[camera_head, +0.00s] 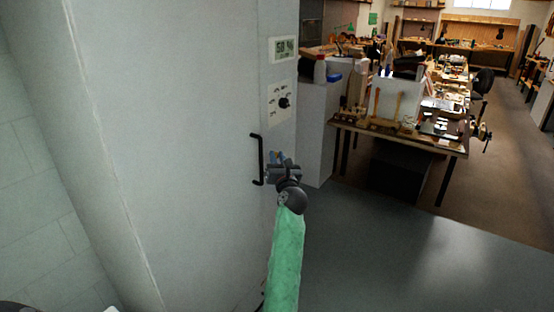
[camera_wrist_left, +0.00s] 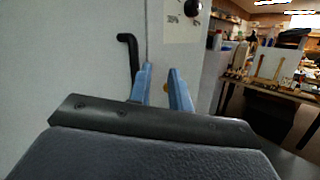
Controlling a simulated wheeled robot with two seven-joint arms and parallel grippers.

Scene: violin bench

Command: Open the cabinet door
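The tall pale grey cabinet fills the left of the head view. Its door (camera_head: 190,120) looks closed. A black bar handle (camera_head: 258,160) stands upright near the door's right edge; its upper part also shows in the wrist view (camera_wrist_left: 132,55). My left gripper (camera_head: 274,158), on a green-sleeved arm, is just right of the handle. In the wrist view its two blue fingers (camera_wrist_left: 160,72) are apart with nothing seen between them. The handle lies to the left of both fingers, and the lower handle is hidden there. My right gripper is not in view.
A workbench (camera_head: 400,133) with tools stands at the right, beyond a pale block (camera_head: 315,135). Dark grey floor (camera_head: 400,260) in front is clear.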

